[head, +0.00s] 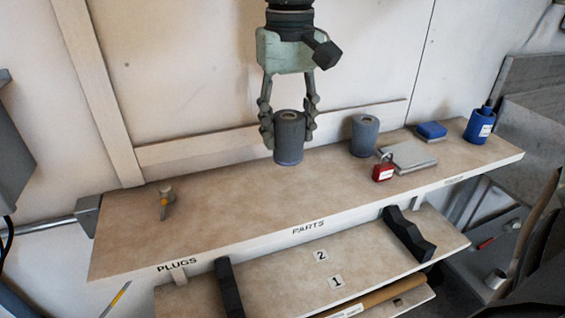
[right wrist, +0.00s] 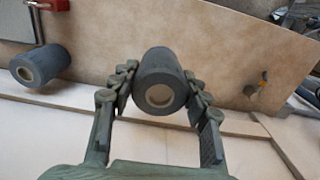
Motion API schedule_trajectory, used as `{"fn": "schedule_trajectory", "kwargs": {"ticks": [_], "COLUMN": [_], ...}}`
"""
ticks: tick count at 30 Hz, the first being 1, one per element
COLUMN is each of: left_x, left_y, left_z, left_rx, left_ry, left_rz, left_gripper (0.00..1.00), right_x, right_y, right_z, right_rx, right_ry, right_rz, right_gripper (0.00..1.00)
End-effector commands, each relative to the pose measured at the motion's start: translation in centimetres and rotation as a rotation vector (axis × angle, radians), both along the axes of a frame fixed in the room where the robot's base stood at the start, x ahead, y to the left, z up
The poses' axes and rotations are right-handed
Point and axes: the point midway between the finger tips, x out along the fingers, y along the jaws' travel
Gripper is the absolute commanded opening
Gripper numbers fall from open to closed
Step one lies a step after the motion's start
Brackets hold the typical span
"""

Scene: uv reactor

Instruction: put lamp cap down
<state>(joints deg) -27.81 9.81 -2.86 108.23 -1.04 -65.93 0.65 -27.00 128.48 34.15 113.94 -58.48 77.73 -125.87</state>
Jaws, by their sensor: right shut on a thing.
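The lamp cap, a dark grey cylinder (head: 289,140) with a round hole in its top, is held upright between the fingers of my right gripper (head: 289,122). It is over the PARTS area of the upper shelf (head: 235,205); whether its bottom touches the shelf I cannot tell. In the right wrist view the cap (right wrist: 160,80) sits between the two fingers of the gripper (right wrist: 160,92), one on each side. A second similar grey cylinder (head: 364,136) stands on the shelf to the right. My left gripper is not in view.
Right of the second cylinder are a red padlock (head: 383,172), a grey flat block (head: 408,156), a blue block (head: 431,131) and a blue bottle (head: 479,127). A small valve-like part (head: 167,200) is at the shelf's left. The shelf between is clear.

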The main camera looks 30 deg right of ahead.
Motion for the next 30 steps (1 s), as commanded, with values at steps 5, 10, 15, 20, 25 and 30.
{"fn": "schedule_trajectory", "kwargs": {"ticks": [5, 10, 15, 20, 25, 30], "left_x": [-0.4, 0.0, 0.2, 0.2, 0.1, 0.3], "left_y": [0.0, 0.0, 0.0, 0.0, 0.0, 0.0], "left_z": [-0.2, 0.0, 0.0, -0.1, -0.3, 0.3], "left_rx": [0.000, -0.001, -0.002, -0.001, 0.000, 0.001], "left_ry": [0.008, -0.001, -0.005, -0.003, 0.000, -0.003], "left_rz": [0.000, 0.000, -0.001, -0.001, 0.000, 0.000], "left_gripper": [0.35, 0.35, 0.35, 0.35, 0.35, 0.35], "right_x": [0.0, -0.1, 0.0, 0.0, 0.0, 0.0], "right_y": [0.0, 0.0, 0.0, 0.0, 0.0, 0.0], "right_z": [-2.3, -3.8, -6.1, -6.3, -6.4, -6.5], "right_rx": [0.000, 0.001, 0.000, 0.001, 0.001, 0.000], "right_ry": [0.000, 0.002, 0.002, -0.002, -0.001, -0.001], "right_rz": [0.001, 0.000, 0.001, 0.000, 0.000, 0.000], "right_gripper": [0.06, 0.06, 0.06, 0.06, 0.06, 0.56]}}
